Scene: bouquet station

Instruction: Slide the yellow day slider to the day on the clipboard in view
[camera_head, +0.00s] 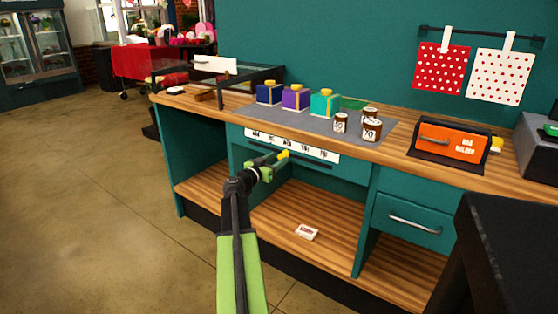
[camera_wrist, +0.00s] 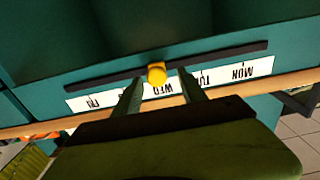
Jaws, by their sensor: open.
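In the wrist view the yellow slider (camera_wrist: 156,73) stands at the WED mark of the white day strip (camera_wrist: 255,68), whose letters appear upside down with MON at right and FRI at left. My gripper (camera_head: 271,163) is open in front of the strip. In the wrist view my gripper (camera_wrist: 159,84) has one finger on each side of the knob, which shows between and just beyond the tips; contact is not clear. I cannot make out a clipboard with a readable day.
The counter (camera_head: 392,140) holds a grey mat (camera_head: 298,121) with three colored boxes and brown jars. An orange bag holder (camera_head: 449,139) stands at right. A small white-and-red box (camera_head: 307,232) lies on the lower shelf. A dark block (camera_head: 510,235) fills the lower right. Floor at left is clear.

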